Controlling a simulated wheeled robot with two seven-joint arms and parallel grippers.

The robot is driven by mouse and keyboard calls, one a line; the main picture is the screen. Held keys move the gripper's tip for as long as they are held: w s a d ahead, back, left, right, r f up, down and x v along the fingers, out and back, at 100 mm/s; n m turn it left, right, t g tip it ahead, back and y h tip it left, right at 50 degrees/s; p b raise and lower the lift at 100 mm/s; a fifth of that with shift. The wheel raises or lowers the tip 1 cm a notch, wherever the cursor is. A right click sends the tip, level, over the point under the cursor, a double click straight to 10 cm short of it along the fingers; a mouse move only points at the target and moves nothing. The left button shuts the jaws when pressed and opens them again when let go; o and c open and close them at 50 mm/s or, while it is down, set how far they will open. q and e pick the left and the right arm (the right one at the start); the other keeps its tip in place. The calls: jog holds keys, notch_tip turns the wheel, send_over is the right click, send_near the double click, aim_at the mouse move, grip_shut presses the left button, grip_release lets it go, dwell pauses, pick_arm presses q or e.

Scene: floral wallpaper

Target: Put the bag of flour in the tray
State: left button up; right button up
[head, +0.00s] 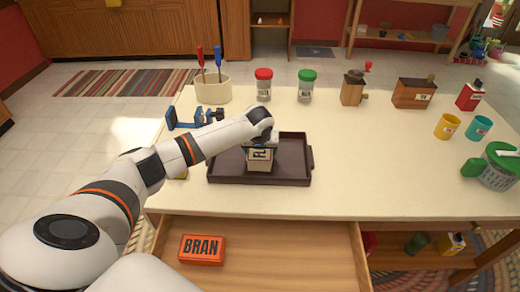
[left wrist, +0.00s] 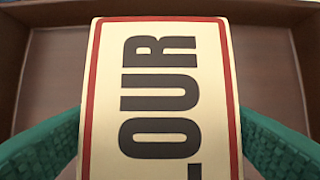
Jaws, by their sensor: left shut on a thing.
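The bag of flour (head: 260,160) is a cream pack with dark lettering. In the left wrist view the bag (left wrist: 160,90) shows a red border and the letters "LOUR". My left gripper (head: 262,140) is shut on it, with a teal finger on each side in the left wrist view. The brown tray (head: 225,170) lies on the table. The bag is over the middle of the tray, inside its rim as the head view shows it. I cannot tell whether its bottom touches the tray floor. The tray (left wrist: 285,70) also fills the background of the left wrist view. My right gripper is not in view.
An open drawer (head: 330,250) holds a red BRAN box (head: 202,249). A blue clamp (head: 190,120) and a utensil holder (head: 213,90) stand left of and behind the tray. Red-lidded (head: 264,85) and green-lidded (head: 307,87) jars stand behind it.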

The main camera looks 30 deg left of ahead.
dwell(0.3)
pick_arm(q)
jog(key=o, duration=0.8)
jog(key=shift+f, duration=0.15)
jog(key=shift+o, duration=0.2)
jog(key=v, duration=1.2)
